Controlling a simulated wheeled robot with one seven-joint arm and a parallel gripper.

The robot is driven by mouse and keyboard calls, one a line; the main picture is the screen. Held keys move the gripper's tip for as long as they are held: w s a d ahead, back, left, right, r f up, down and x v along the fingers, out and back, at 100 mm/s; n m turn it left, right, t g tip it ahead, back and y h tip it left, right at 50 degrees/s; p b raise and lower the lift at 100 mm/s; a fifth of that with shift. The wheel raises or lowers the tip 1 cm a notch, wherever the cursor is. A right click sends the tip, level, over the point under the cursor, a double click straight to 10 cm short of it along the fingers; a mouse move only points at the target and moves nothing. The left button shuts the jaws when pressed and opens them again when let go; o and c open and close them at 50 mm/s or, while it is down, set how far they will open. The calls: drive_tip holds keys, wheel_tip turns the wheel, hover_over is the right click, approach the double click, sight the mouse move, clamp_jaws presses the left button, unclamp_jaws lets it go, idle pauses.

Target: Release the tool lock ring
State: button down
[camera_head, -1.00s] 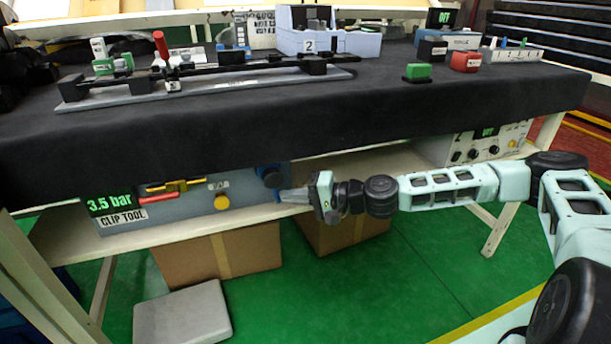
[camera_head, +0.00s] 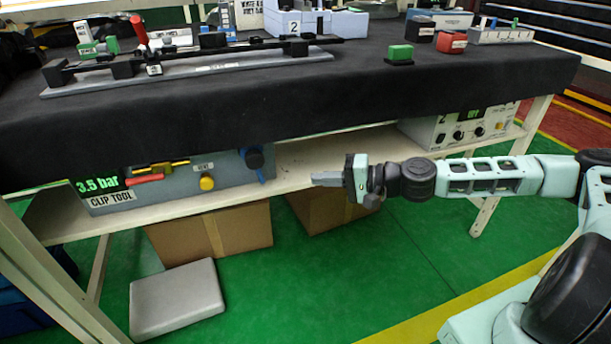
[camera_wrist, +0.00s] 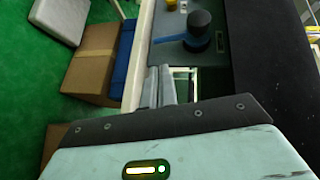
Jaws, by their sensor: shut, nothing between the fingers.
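The grey clip tool box (camera_head: 222,178) sits on the shelf under the bench. Its green display (camera_head: 97,186) reads 3.5 bar. A dark round knob (camera_head: 255,158) with a blue lever (camera_head: 261,176) is on its right end; in the head view the lever points down. In the wrist view the dark knob (camera_wrist: 197,22) and blue lever (camera_wrist: 180,38) show beyond the fingers. No part is legibly marked as the lock ring. My gripper (camera_head: 318,180) is shut and empty, to the right of the knob and apart from it. Its fingertips (camera_wrist: 160,72) point toward the box in the wrist view.
The box front also has a red handle (camera_head: 144,179), a yellow handle (camera_head: 172,167) and a yellow knob (camera_head: 207,182). A white control unit (camera_head: 465,130) stands on the shelf at right. The bench edge (camera_head: 330,110) overhangs. Cardboard boxes (camera_head: 215,229) are below.

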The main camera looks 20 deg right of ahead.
drive_tip(key=shift+v, duration=1)
drive_tip(key=shift+f, duration=0.1)
